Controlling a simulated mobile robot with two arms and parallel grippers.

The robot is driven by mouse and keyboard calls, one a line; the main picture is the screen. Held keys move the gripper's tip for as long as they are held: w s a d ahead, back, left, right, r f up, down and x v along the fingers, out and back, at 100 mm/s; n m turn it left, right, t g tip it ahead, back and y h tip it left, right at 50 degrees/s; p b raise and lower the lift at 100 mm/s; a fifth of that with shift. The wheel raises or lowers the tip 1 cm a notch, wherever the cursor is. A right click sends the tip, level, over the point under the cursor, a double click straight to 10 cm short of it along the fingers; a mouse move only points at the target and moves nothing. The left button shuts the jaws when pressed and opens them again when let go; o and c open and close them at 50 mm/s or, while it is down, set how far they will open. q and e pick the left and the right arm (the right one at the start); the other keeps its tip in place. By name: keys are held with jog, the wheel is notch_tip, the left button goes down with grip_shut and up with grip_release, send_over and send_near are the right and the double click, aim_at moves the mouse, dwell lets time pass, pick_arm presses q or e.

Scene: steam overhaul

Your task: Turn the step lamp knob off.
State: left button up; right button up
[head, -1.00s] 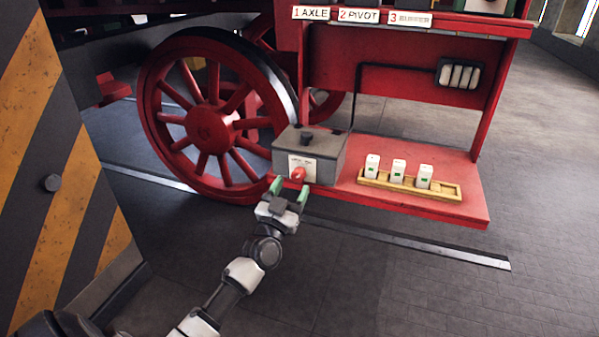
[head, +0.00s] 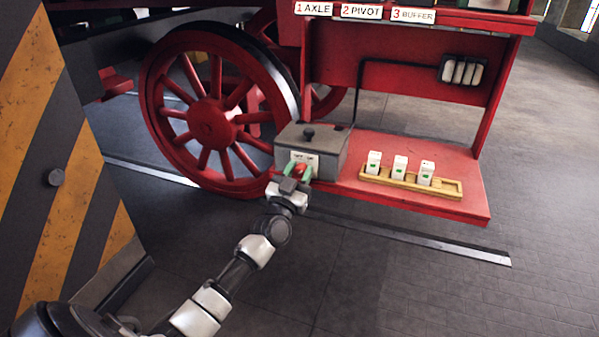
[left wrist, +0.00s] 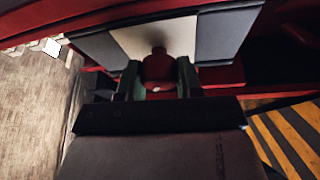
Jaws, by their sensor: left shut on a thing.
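The step lamp knob (head: 301,169) is red and sits on a pale label plate on the front of a grey box (head: 328,148). The box stands at the left end of the red step, beside the wheel. My left gripper (head: 299,171) is at the front of the box, with its green fingers on either side of the knob. In the left wrist view the red knob (left wrist: 158,70) sits between the two green fingers (left wrist: 159,80), and they are shut on it. The fingers partly hide the knob and the label. My right gripper is not in view.
A red spoked wheel (head: 212,124) is left of the box. A wooden tray (head: 447,189) with several white blocks is on the red step (head: 470,206). A striped yellow and black panel (head: 60,190) stands at the left. The floor in front is clear.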

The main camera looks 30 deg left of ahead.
pick_arm(q)
jog(key=shift+n, duration=0.6)
jog(key=n+y+p, duration=0.1)
jog(key=n+y, duration=0.2)
jog(key=n, duration=0.1)
jog(key=shift+r+n+g+p, duration=0.1)
jog(key=shift+n+g+p, duration=0.2)
jog(key=shift+p, duration=0.1)
jog(key=n+y+p, duration=0.1)
jog(key=n, duration=0.1)
jog(key=n+g+y+p, duration=0.1)
jog(key=n, duration=0.2)
jog(key=shift+g, duration=0.3)
jog(key=n+p, duration=0.1)
jog(key=n, duration=0.1)
jog(key=n+g+y+p, duration=0.1)
jog(key=n, duration=0.2)
jog(key=shift+y, duration=0.3)
jog(key=shift+n+g+y+p, duration=0.5)
jog(key=shift+n+g+p, duration=0.4)
jog(key=shift+n, duration=0.9)
jog(key=o, duration=0.9)
jog(key=shift+f, duration=0.2)
